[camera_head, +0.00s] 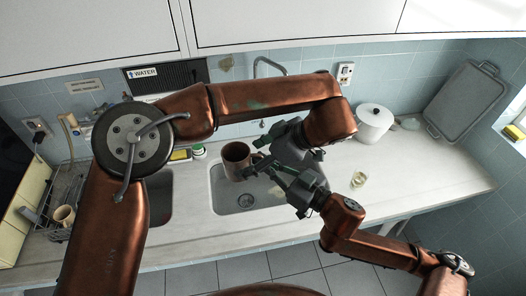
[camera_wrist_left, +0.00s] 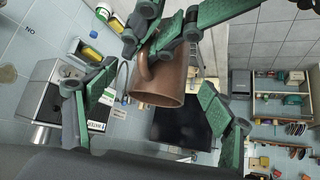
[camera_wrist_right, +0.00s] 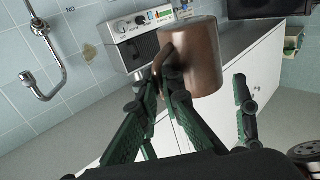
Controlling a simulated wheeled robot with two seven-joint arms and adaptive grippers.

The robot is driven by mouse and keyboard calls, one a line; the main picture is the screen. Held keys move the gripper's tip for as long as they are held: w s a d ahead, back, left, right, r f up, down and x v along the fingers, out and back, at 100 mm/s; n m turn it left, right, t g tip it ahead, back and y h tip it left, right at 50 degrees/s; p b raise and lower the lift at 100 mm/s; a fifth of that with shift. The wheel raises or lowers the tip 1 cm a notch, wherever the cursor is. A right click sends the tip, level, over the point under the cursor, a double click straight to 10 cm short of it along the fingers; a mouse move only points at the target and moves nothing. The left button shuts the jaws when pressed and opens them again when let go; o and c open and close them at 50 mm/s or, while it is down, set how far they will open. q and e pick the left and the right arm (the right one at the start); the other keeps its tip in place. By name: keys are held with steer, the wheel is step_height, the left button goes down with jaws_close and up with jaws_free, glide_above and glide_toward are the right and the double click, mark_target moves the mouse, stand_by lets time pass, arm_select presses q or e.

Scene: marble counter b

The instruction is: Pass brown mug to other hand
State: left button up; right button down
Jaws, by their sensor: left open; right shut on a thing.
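The brown mug (camera_head: 237,158) is held up over the sink area in the head view. My right gripper (camera_head: 264,170) is shut on the mug's handle; the right wrist view shows its green fingers around the handle (camera_wrist_right: 160,72) with the mug body (camera_wrist_right: 198,58) just beyond. My left gripper (camera_head: 284,138) is open and empty, to the right of the mug in the head view. In the left wrist view the mug (camera_wrist_left: 165,78) appears between its spread fingers, with the right gripper (camera_wrist_left: 155,32) at the handle. I see no clear contact between the left fingers and mug.
The sink basin (camera_head: 260,203) lies below the grippers. A white lidded pot (camera_head: 373,123) and a small glass (camera_head: 359,180) stand on the counter to the right. A dish rack (camera_head: 52,208) with a cup is at the left. A faucet (camera_head: 268,66) rises behind.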

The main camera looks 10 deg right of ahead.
mark_target(236, 155)
arm_select(q)
steer(key=x, duration=0.5)
arm_select(e)
steer(key=shift+r, duration=0.1)
arm_select(q)
steer(key=shift+c, duration=0.3)
steer(key=shift+d, duration=0.1)
steer(key=c, duration=1.4)
steer(key=shift+c, duration=0.2)
arm_select(e)
steer(key=c, duration=2)
jaws_free()
